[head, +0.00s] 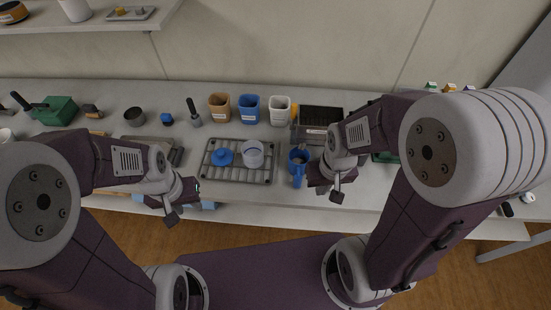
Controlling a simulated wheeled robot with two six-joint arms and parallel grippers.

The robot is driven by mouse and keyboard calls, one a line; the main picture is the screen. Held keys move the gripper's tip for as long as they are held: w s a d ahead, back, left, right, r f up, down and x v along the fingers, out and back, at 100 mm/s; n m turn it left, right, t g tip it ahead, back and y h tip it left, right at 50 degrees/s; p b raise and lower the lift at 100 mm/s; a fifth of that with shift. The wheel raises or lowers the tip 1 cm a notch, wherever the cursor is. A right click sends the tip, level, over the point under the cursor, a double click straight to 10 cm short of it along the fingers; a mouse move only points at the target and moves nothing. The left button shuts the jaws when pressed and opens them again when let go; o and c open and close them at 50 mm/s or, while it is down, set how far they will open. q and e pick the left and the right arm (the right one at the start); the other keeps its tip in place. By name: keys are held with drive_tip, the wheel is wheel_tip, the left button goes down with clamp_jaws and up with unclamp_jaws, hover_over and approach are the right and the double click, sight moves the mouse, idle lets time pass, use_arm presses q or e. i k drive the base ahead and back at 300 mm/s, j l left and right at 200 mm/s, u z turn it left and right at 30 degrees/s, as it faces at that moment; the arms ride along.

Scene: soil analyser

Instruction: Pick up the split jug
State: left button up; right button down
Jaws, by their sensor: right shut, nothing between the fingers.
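A blue jug (297,163) stands upright on the bench, right of the wire rack, with its handle toward the front edge. It looks like the split jug, though its inside is too small to make out clearly. My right gripper (331,194) is shut and empty, just to the right of the jug and close to it. I cannot tell whether they touch. My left gripper (177,207) hangs over the front edge of the bench, well left of the jug. Its fingers are too small and dark to tell whether they are open.
A wire rack (224,178) holds a blue lid (223,157) and a clear beaker (253,154). Brown (219,106), blue (249,108) and white (280,110) cups stand behind it. A dark tray (320,119) stands behind the jug.

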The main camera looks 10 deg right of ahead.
sight(298, 160)
drive_tip(key=l+u, duration=0.3)
drive_tip(key=k+l+u, duration=0.1)
drive_tip(key=l+u, duration=0.25)
drive_tip(key=k+l+u, duration=0.1)
drive_tip(key=l+u, duration=0.2)
drive_tip(key=l, duration=0.2)
drive_tip(key=k+l+u, duration=0.15)
drive_tip(key=l+u, duration=0.2)
